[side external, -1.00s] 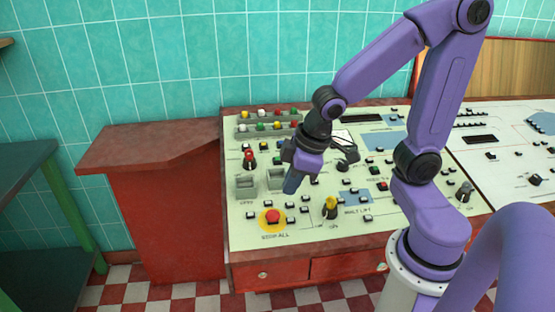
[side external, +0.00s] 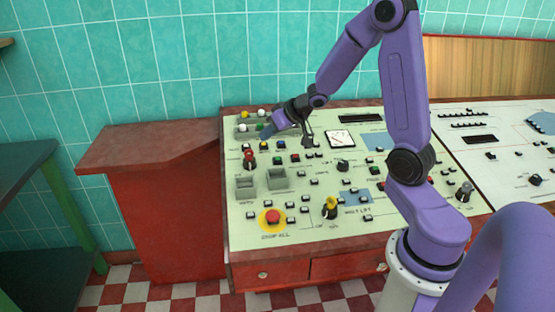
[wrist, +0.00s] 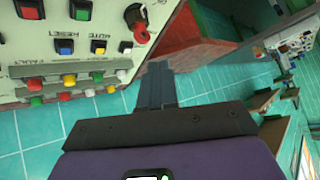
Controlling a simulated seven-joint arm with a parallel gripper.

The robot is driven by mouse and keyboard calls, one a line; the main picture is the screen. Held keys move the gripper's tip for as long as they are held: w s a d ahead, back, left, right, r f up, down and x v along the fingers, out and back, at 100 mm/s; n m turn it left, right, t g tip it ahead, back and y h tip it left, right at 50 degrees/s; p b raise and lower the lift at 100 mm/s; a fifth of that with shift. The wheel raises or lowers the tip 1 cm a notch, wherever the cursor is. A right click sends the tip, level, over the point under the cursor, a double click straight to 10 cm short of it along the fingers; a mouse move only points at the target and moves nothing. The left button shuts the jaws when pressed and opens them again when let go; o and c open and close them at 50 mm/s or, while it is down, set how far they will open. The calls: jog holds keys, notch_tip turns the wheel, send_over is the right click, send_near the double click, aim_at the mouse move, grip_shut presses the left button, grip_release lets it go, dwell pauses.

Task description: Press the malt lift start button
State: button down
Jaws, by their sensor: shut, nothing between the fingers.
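The cream control panel (side external: 240,213) carries a MALT LIFT label (side external: 357,212) near its front edge, under a pale blue patch (side external: 355,195). Small dark-framed buttons (side external: 368,218) stand around that label, and a yellow-handled switch (side external: 330,207) stands to its left. I cannot tell which button is the start button. My gripper (side external: 267,133) is shut and empty at the panel's back left, by the lamp rows, well away from the label. In the wrist view the closed fingers (wrist: 157,72) show past the panel's edge; the malt lift label is not in that view.
A red stop button (side external: 273,216) on a yellow ring sits at the front left. A red knob (side external: 249,159) and two grey recesses (side external: 277,179) lie behind it. In the wrist view, colored lamps (wrist: 69,80) and blue (wrist: 81,9) and yellow (wrist: 65,46) buttons show beside the fingers.

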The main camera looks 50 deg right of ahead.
aim_at(281, 160)
jog(key=d+f+m+t+y, duration=0.1)
jog(key=d+m, duration=0.1)
jog(key=d, duration=0.5)
jog(key=shift+f+m, duration=0.15)
jog(key=shift+m, duration=0.25)
jog(key=shift+w+d+f, duration=0.2)
jog(key=shift+f, duration=1.25)
jog(key=shift+w+d+f, duration=0.2)
jog(key=shift+d+f, duration=0.05)
jog(key=shift+f, duration=1.2)
jog(key=shift+w+d+f, duration=0.2)
jog(key=shift+f, duration=1.25)
jog(key=shift+w+d+f, duration=0.1)
jog(key=shift+f, duration=0.65)
jog(key=shift+r, duration=0.75)
jog(key=shift+r, duration=0.1)
jog(key=shift+s+a+r, duration=0.15)
jog(key=shift+r, duration=0.65)
jog(key=shift+s+a+r, duration=0.15)
jog(key=shift+a+r, duration=0.05)
jog(key=shift+r, duration=0.6)
jog(key=shift+s+a+r, duration=0.15)
jog(key=shift+r, duration=0.65)
